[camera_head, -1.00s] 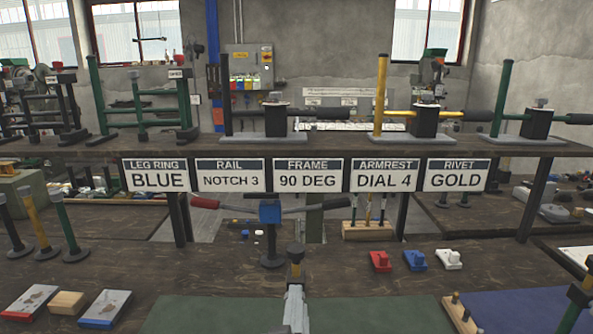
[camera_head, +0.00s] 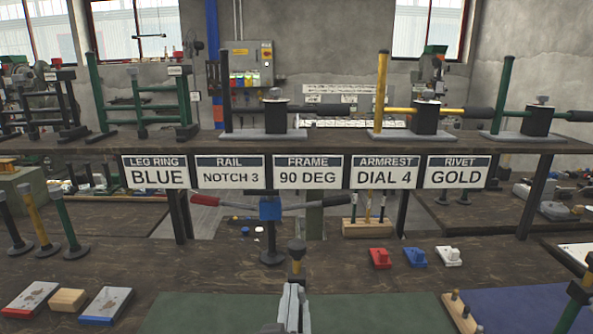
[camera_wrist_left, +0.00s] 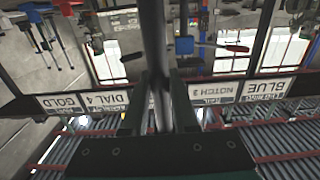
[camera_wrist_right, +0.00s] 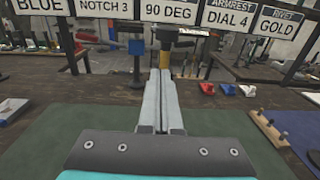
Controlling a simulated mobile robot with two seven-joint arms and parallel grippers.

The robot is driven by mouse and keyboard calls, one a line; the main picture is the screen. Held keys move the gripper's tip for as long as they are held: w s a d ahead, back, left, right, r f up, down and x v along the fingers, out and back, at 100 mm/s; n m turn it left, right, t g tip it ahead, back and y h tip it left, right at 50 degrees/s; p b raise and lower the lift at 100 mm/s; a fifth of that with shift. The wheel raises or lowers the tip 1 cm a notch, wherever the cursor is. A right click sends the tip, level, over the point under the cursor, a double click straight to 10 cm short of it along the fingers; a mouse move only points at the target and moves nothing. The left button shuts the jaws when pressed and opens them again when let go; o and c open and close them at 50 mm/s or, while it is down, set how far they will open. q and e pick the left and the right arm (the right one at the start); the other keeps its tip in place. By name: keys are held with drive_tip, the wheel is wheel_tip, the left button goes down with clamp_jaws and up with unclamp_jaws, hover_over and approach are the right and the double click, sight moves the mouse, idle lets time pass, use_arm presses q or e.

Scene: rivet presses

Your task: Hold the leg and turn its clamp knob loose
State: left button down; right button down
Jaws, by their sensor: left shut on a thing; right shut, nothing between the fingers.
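In the left wrist view my left gripper (camera_wrist_left: 158,115) is shut on a dark upright post, the leg (camera_wrist_left: 153,40), which runs up between its fingers. My left gripper cannot be made out in the head view. My right gripper (camera_head: 295,290) is shut and empty at the bottom middle of the head view. It also shows in the right wrist view (camera_wrist_right: 163,85). Just beyond its fingertips stands a short piece with a black top and yellow section (camera_head: 296,257); whether this is the clamp knob I cannot tell. Whether they touch it is unclear.
A blue clamp head (camera_head: 270,209) with a red-ended bar stands behind. Red (camera_head: 379,257), blue (camera_head: 415,257) and white (camera_head: 448,256) blocks lie to the right. Several posts (camera_head: 40,222) stand left. A green mat (camera_head: 380,312) lies in front, and a labelled shelf (camera_head: 330,143) crosses behind.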

drive_tip(key=s, duration=0.5)
drive_tip(key=shift+s+a+r, duration=0.1)
drive_tip(key=shift+s, duration=0.1)
